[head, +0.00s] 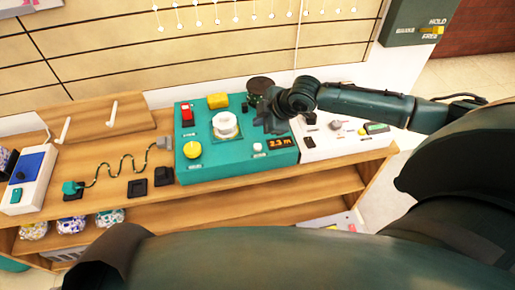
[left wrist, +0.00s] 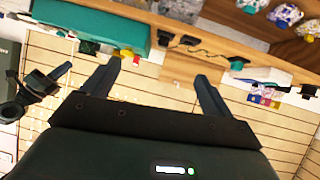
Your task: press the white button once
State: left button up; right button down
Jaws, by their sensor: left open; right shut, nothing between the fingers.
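A teal panel (head: 240,165) lies on the wooden shelf top. A smaller white knob (head: 257,147) is near the panel's front right. My right gripper (head: 270,124) is shut and empty, over the panel's right part, just right of the large white button. I cannot tell its height above the panel. My left gripper (left wrist: 158,69) is open and empty in the left wrist view, which shows the scene tipped over. The teal panel (left wrist: 95,20) also shows there, beyond the fingers.
The panel also holds a red switch (head: 187,115), a yellow block (head: 218,101), a yellow knob (head: 193,150) and a small display (head: 279,143). A white panel (head: 340,135) adjoins on the right. A coiled cable (head: 120,168) lies left. A slatted wall stands behind.

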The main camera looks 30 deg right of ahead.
jog(key=b, duration=0.6)
send_over(260, 147)
notch_tip(260, 147, down, 6)
jog(key=shift+r, duration=0.25)
jog(key=shift+f+p, duration=0.2)
jog(key=shift+p, duration=0.2)
jog(key=shift+f, duration=0.55)
pick_arm(q)
notch_tip(260, 147, down, 2)
jog(key=shift+w+f+n+t, duration=0.1)
jog(key=shift+f+n+t, duration=0.15)
jog(key=shift+n+t, duration=0.25)
pick_arm(e)
jog(key=shift+f, duration=0.15)
pick_arm(q)
jog(key=shift+f, duration=0.15)
pick_arm(e)
jog(key=shift+f, duration=0.45)
